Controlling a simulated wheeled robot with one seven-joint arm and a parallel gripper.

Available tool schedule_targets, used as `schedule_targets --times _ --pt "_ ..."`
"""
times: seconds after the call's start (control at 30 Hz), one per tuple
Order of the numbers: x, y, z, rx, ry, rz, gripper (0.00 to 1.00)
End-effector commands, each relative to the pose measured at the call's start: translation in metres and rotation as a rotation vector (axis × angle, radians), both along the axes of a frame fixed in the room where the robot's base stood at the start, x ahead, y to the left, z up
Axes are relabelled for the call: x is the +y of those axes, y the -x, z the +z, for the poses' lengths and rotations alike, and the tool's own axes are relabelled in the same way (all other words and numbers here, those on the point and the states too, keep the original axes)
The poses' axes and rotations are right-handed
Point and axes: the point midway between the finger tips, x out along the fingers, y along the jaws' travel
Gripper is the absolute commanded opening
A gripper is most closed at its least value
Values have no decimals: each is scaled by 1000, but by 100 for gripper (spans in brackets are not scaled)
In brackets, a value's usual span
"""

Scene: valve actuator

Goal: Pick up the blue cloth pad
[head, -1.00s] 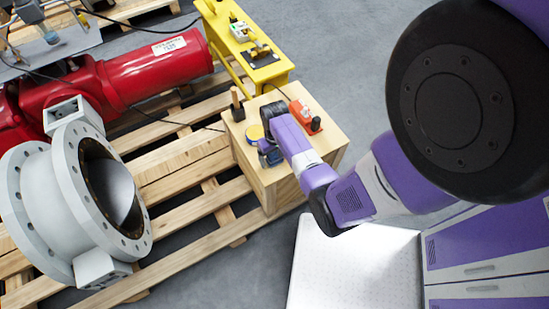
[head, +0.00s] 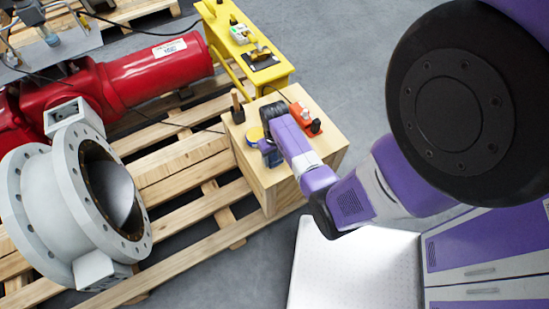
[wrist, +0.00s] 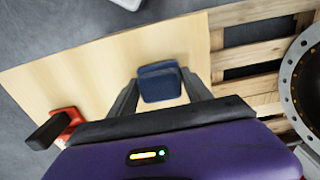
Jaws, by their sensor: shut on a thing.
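The blue cloth pad (wrist: 160,84) is between the two fingers of my gripper (wrist: 160,90) in the wrist view, over the light wooden box top. My gripper is shut on the pad. In the head view my gripper (head: 270,152) is over the left part of the wooden box (head: 295,160), and only a small dark blue bit shows by the fingers. I cannot tell whether the pad touches the box top.
An orange tool (head: 304,118) with a dark part lies on the box. A round yellow-rimmed tin (head: 254,134) and a wooden-handled item (head: 237,107) stand near its left edge. A yellow stand (head: 250,50) is behind. A grey flanged valve body (head: 75,200) sits on the pallet at left.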

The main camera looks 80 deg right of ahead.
Motion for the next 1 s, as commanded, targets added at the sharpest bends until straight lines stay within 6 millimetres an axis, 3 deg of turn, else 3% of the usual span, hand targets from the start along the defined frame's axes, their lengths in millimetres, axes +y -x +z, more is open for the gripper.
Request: schedule_targets --times 0.17,0.6,0.8,1.0 --pt "-1 -1 31 -2 4 2 16" --pt "-1 -1 149 -2 4 1 16" --pt "-1 -1 180 -1 2 1 16" --pt "0 0 191 0 0 0 16"
